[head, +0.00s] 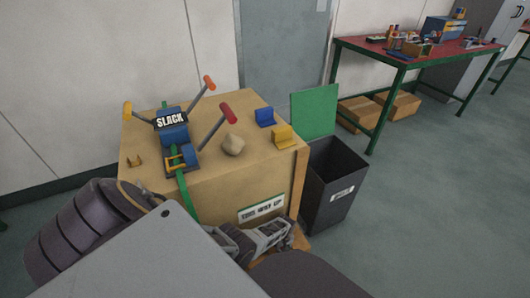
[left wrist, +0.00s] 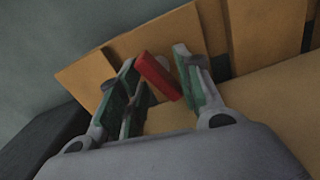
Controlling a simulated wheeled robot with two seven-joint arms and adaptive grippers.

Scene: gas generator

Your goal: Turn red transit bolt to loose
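In the left wrist view, a red bar (left wrist: 158,76), which looks like the red transit bolt, shows between the two fingers of my left gripper (left wrist: 160,82). The fingers are spread with green inner pads. A gap shows between the bar and the right-hand finger; I cannot tell if the bar touches the left-hand one. In the head view, my left gripper (head: 268,236) is low at the front of the wooden crate (head: 230,184), below its white label. The red bar is hidden there. My right gripper is in neither view.
On the crate stand a blue device with a SLACK sign (head: 171,120), a red-tipped lever (head: 226,114), orange-tipped levers, a tan lump (head: 233,145), and blue (head: 265,117) and yellow (head: 283,136) blocks. A dark bin (head: 333,185) stands close at right. Open floor lies beyond.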

